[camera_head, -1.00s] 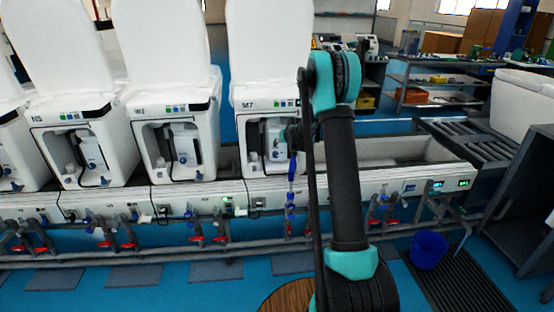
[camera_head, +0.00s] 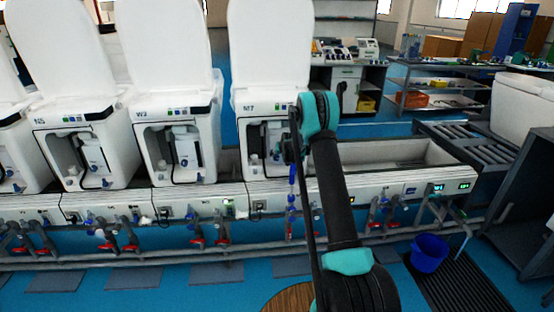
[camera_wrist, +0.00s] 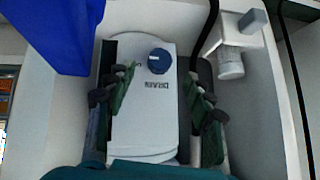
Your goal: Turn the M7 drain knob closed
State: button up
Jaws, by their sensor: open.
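The M7 unit (camera_head: 268,104) is the right-most of the white toilet units in the head view. The wrist view looks into a recess with a white drain box (camera_wrist: 145,110) marked "DRAIN". The round blue drain knob (camera_wrist: 159,61) with a white mark is near the top of the box. My gripper (camera_wrist: 163,90) is open, its dark green-padded fingers apart on the left and right of the box. The knob shows between and slightly beyond the fingertips, with no visible contact. In the head view my arm hides part of M7's recess.
A white fitting (camera_wrist: 231,58) and a black hose (camera_wrist: 208,35) are right of the box, by the recess wall. A blue part (camera_wrist: 65,35) fills the wrist view's upper left. Similar units, including W3 (camera_head: 172,112), stand left of M7.

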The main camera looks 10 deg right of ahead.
aim_at(277, 158)
jog(key=shift+x, duration=3)
jog(key=c, duration=1.2)
jog(key=shift+o, duration=0.2)
